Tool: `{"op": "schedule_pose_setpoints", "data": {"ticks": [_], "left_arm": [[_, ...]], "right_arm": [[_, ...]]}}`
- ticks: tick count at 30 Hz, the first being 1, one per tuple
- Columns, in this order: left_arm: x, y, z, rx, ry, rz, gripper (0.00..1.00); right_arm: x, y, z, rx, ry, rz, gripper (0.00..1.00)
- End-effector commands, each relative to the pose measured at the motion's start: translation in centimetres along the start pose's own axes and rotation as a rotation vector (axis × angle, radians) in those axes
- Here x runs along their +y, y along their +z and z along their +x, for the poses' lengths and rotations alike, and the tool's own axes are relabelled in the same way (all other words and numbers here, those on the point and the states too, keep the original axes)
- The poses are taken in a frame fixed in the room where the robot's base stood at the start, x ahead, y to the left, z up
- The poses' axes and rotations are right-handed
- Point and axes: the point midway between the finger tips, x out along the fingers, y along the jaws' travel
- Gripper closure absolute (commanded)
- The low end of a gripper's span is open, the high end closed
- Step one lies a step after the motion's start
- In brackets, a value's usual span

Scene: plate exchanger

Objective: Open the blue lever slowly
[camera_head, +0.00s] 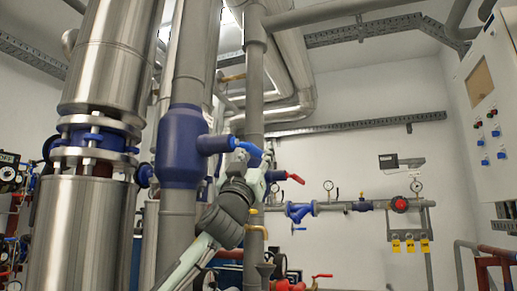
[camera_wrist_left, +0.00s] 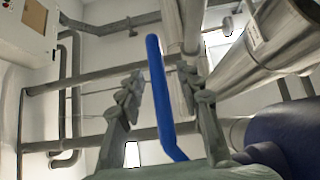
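The blue lever (camera_head: 246,148) sticks out to the right from the dark blue valve body (camera_head: 181,150) on a vertical grey pipe. My left gripper (camera_head: 256,163) comes up from below and is at the lever, partly covering it. In the left wrist view the lever (camera_wrist_left: 161,97) runs upright between the two spread fingers of the left gripper (camera_wrist_left: 160,85). Gaps show on both sides of the lever, so the fingers look open around it and not closed on it. The valve body (camera_wrist_left: 290,138) also shows at the right of the wrist view. My right gripper is in no view.
A second vertical grey pipe (camera_head: 254,85) stands close behind my left gripper. A red lever (camera_head: 295,178) is just right of it. A large steel column (camera_head: 83,230) stands at left. A control cabinet (camera_head: 489,105) hangs at the right wall.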

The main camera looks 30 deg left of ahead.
Motion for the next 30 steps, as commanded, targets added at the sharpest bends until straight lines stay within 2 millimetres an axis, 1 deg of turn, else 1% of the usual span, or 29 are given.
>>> {"op": "schedule_pose_setpoints", "data": {"ticks": [3, 11, 19, 20, 30], "left_arm": [[0.03, 0.03, 0.34, -0.001, 0.001, 0.0, 0.65], [0.03, 0.07, 0.35, -0.001, 0.001, 0.0, 0.65], [0.03, 0.06, 0.34, -0.001, 0.001, -0.001, 0.98], [0.03, 0.06, 0.34, -0.001, 0.001, -0.001, 1.0], [0.02, 0.07, 0.33, -0.001, 0.0, -0.001, 1.0]], "right_arm": [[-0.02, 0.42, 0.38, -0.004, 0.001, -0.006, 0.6], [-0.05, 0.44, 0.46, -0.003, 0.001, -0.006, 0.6], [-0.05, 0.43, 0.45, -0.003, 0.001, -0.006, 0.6], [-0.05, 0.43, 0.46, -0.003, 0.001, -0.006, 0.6], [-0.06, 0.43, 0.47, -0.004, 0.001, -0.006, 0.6]]}}
